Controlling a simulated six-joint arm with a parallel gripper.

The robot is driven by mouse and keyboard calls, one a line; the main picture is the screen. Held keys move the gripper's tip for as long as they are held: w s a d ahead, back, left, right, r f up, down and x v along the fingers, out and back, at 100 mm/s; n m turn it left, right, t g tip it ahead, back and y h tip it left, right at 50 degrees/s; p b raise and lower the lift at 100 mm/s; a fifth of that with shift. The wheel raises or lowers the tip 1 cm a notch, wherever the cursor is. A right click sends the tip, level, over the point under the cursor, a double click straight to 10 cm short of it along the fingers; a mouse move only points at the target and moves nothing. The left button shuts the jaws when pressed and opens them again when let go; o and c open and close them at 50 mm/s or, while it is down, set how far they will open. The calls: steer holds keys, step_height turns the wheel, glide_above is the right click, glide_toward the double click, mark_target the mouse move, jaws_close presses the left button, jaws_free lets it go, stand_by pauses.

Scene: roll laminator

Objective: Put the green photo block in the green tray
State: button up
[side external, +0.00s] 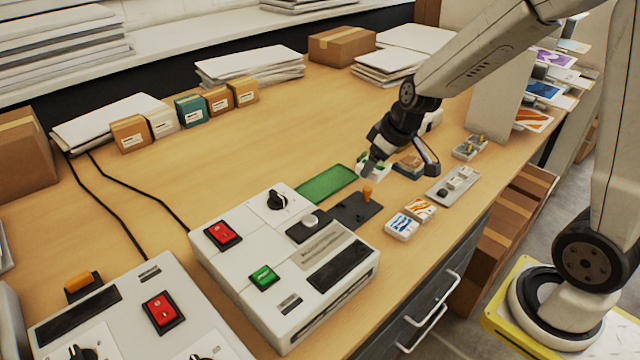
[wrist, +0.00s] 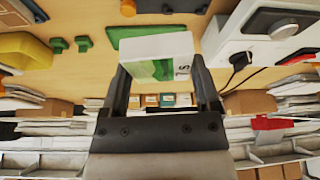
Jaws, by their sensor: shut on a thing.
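The green photo block (wrist: 158,58) is white with a green picture and fills the space between the two fingers of my gripper (wrist: 160,78) in the wrist view. In the side view, my gripper (side external: 376,163) is shut on the block (side external: 372,170), partly hiding it. They are just right of the far end of the green tray (side external: 325,184). The tray is flat, rectangular and looks empty. A green surface, likely the tray (wrist: 128,31), shows behind the block in the wrist view. How high the block is held is hard to tell.
A dark plate with an orange knob (side external: 367,193) lies in front of the tray, beside the laminator (side external: 285,262). Two photo blocks (side external: 401,226) (side external: 420,209) and a grey switch panel (side external: 452,185) lie nearer the edge. The table behind the tray is clear.

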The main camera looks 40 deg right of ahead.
steer(key=shift+w+d+r+m+h, duration=0.15)
steer(key=shift+w+m+h, duration=0.15)
steer(key=shift+w+m, duration=0.4)
steer(key=shift+s, duration=0.1)
steer(key=shift+w, duration=0.3)
glide_toward(329, 186)
steer(key=w, duration=0.1)
steer(key=w+f, duration=0.1)
steer(key=w, duration=0.1)
steer(key=shift+f, duration=0.25)
steer(key=shift+w+d+f, duration=0.1)
steer(key=shift+w+f, duration=0.25)
steer(key=shift+f, duration=0.15)
